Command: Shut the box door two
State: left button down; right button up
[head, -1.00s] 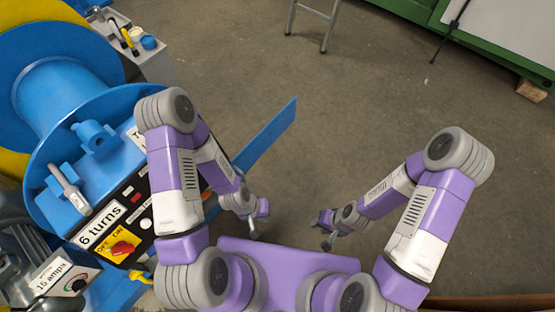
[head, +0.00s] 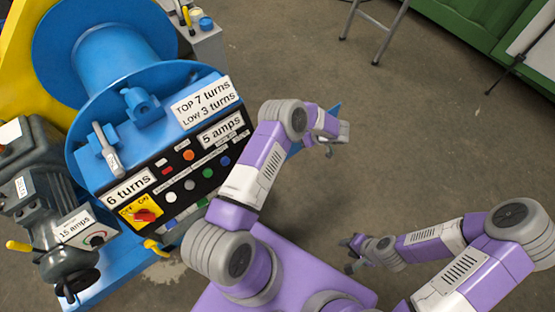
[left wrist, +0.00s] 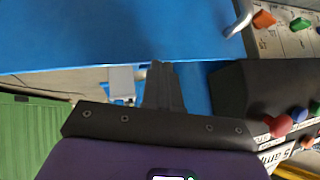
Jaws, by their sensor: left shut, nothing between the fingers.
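A flat blue panel, which looks like the box door (head: 294,149), shows only in small pieces behind my left arm, to the right of the control box (head: 190,178). In the left wrist view a wide blue surface (left wrist: 120,30) fills the top, probably the same door. My left gripper (left wrist: 163,68) is shut and empty, its tips at or close to that surface's lower edge; I cannot tell whether they touch. In the head view my left gripper (head: 337,138) is beside the panel. My right gripper (head: 346,256) is open and empty over the floor, away from the box.
The box front carries buttons, a red switch (head: 145,215) and labels. A blue drum (head: 120,55) stands behind it and a grey motor (head: 45,190) at left. A stepladder (head: 375,35) stands farther back.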

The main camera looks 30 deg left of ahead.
pick_arm(q)
jog(key=s+a+f+n+g+h+b, duration=0.1)
jog(key=s+a+f+g, duration=0.2)
jog(key=s+f, duration=0.3)
jog(key=shift+s+a+f+n+g+h, duration=0.15)
jog(key=shift+s+a+n+g+h, duration=0.3)
jog(key=shift+s, duration=1.2)
jog(key=shift+d, duration=0.1)
